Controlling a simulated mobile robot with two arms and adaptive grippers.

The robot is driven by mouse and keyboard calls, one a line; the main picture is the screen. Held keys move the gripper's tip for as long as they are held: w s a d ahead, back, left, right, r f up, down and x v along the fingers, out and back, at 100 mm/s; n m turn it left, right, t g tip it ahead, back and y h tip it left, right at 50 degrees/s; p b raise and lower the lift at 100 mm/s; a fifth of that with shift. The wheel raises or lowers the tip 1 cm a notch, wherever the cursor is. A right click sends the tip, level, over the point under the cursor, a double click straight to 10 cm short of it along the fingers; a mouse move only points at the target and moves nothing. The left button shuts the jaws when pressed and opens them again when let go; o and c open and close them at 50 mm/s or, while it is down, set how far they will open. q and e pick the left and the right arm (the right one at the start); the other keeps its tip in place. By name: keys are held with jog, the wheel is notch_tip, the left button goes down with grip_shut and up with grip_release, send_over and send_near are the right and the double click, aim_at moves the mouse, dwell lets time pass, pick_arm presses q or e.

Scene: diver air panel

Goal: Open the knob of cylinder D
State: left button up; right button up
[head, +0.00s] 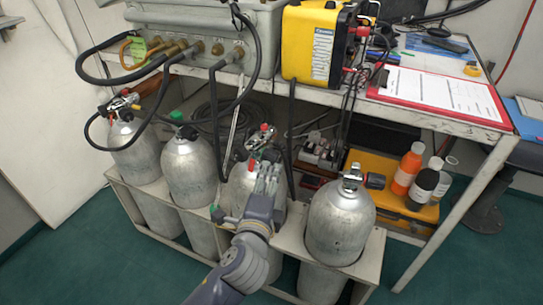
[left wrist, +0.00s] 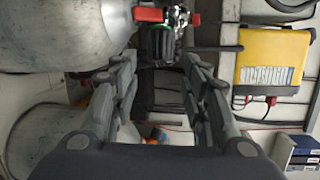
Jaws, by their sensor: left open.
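Grey cylinders stand in a row in the head view; I cannot read letters on them, so I cannot tell which is D. The third cylinder from the left (head: 242,180) is partly hidden behind my left gripper (head: 268,170). The rightmost cylinder (head: 340,222) has a valve with a dark and red knob (head: 374,181). In the left wrist view, my left gripper (left wrist: 160,62) is open, its fingers pointing at a dark knob with a green part (left wrist: 160,42). The knob lies around the gap between the fingertips; contact is unclear. A red-handled part (left wrist: 150,14) sits beside it. My right gripper is not in view.
A pale rack (head: 287,240) holds the cylinders. Above them is a bench with a grey hose panel (head: 200,22), yellow box (head: 312,42) and red clipboard (head: 440,92). Black hoses hang near the cylinder tops. Bottles, one an orange bottle (head: 406,172), stand at right.

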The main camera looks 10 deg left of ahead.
aim_at(275, 160)
pick_arm(q)
jog(key=w, duration=0.3)
jog(key=w+f+b, duration=0.1)
jog(key=w, duration=0.5)
jog(key=shift+w+d+f+b, duration=0.15)
jog(key=shift+d+b, duration=0.2)
jog(key=c, duration=0.8)
